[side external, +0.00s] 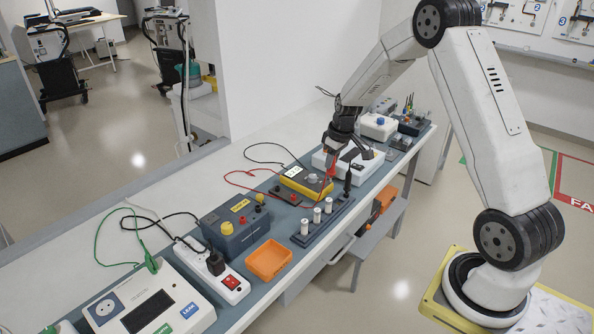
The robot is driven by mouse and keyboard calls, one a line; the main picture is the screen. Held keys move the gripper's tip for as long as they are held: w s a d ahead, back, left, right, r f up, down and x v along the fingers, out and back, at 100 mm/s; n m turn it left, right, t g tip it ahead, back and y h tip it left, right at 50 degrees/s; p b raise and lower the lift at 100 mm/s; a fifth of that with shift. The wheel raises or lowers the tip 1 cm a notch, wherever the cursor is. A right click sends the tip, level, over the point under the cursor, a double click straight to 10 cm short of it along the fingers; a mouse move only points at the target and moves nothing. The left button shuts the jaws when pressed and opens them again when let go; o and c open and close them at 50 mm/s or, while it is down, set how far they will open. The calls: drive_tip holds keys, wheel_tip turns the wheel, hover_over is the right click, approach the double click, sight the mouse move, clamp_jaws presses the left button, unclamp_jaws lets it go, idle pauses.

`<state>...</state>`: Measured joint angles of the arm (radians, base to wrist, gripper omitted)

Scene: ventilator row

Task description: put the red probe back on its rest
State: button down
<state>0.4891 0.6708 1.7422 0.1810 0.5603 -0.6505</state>
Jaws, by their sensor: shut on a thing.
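My gripper (335,152) is dark and points down over the middle of the bench. It is shut on the red probe (331,169), which hangs below the fingers, roughly upright. A red lead (240,184) loops on the bench to the left of the yellow meter (306,182). The probe is just right of this meter. A black probe (348,183) stands upright close by on the right, at the far end of a dark bar (336,222) with white cylinders. The red probe's rest is not clearly distinguishable; whether the tip touches anything is too small to tell.
A white device (366,164) stands close behind the probe. A dark blue box (236,226), an orange tray (269,260), a power strip (222,275) and a white tester (146,305) line the near bench. The white back strip (209,175) is mostly clear apart from leads.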

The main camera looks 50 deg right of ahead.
drive_tip(key=shift+w, duration=0.2)
idle(0.5)
drive_tip(key=w+a+f, duration=0.1)
drive_tip(key=w+f, duration=0.3)
drive_tip(key=w, duration=0.8)
drive_tip(key=shift+w+a, duration=0.25)
drive_tip(key=shift+w, duration=0.1)
drive_tip(key=shift+f, duration=0.25)
hover_over(294, 199)
drive_tip(key=shift+w+d+f, duration=0.15)
drive_tip(key=shift+f, duration=1.3)
drive_tip(key=shift+w+d+f, duration=0.15)
drive_tip(key=shift+f, duration=1.3)
drive_tip(key=shift+f, duration=1.05)
drive_tip(key=shift+c, duration=2)
unclamp_jaws()
drive_tip(key=shift+r, duration=0.15)
